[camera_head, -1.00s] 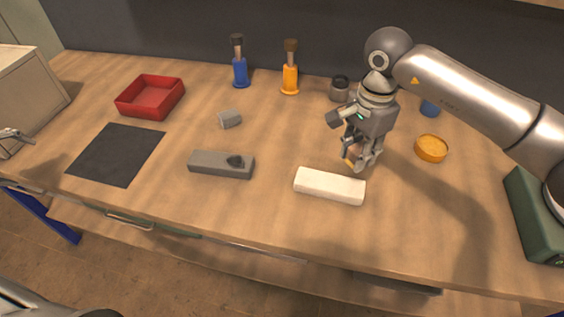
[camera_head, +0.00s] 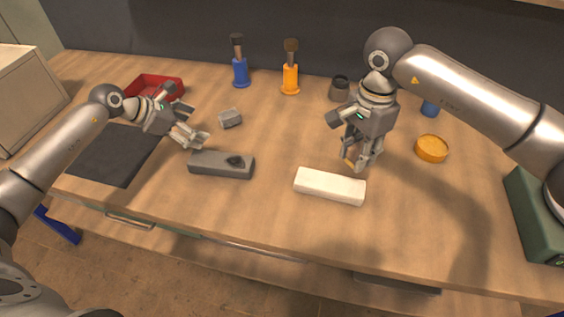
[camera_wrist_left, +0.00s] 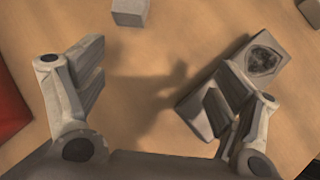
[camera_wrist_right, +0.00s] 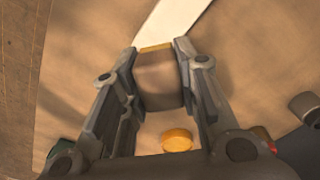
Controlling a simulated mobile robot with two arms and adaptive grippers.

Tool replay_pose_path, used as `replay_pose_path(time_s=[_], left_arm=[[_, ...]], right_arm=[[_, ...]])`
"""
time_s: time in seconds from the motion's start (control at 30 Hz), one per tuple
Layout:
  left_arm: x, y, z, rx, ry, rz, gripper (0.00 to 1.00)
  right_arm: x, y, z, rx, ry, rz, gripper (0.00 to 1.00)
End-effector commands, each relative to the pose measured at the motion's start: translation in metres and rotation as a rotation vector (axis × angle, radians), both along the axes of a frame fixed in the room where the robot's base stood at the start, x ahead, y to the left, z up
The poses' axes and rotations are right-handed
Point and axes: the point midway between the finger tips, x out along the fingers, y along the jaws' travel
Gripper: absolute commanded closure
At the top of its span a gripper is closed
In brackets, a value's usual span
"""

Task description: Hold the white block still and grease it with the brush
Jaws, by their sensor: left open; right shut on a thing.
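The white block (camera_head: 330,187) lies flat on the table, right of centre. Its pale end also shows at the top of the right wrist view (camera_wrist_right: 176,16). My right gripper (camera_head: 359,162) is shut on a brownish thing with a tan edge (camera_wrist_right: 158,80), apparently the brush, mostly hidden by the fingers in the head view. It is just behind the white block; whether they touch is unclear. My left gripper (camera_head: 197,141) is open and empty, left of the white block, near the grey block with a dark round spot (camera_head: 222,165).
A shallow orange dish (camera_head: 431,149) stands right of my right gripper. Blue (camera_head: 240,72) and orange (camera_head: 290,78) bottle-like things and a dark jar (camera_head: 340,89) stand behind. A small grey block (camera_head: 230,118), red tray (camera_head: 155,83) and dark mat (camera_head: 112,160) are left. Table in front is clear.

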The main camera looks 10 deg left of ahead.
Motion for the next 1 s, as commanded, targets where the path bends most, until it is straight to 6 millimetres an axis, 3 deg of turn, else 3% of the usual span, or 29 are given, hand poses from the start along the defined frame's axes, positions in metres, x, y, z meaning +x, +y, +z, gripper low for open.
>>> replay_pose_path(time_s=[0.03,0.2,0.4,0.5,0.67,1.0], left_arm=[[0.004,-0.034,0.002,0.002,-0.046,-0.085,0.13],[-0.011,-0.131,-0.001,-0.075,-0.088,-0.313,0.13],[-0.047,-0.217,0.000,-0.229,-0.062,-0.495,0.13],[-0.061,-0.242,0.003,-0.281,-0.053,-0.554,0.13],[-0.073,-0.262,0.004,-0.323,-0.042,-0.597,0.13],[-0.066,-0.305,-0.017,-0.332,-0.041,-0.603,0.13]], right_arm=[[0.000,0.000,0.000,0.000,0.000,0.000,0.90],[0.000,0.000,0.000,0.000,0.000,0.000,0.90],[0.000,0.000,0.000,0.000,0.000,0.000,0.90],[0.000,0.000,0.000,0.000,0.000,0.000,0.90],[0.000,0.000,0.000,0.000,0.000,0.000,0.90],[0.000,0.000,0.000,0.000,0.000,0.000,0.90]])
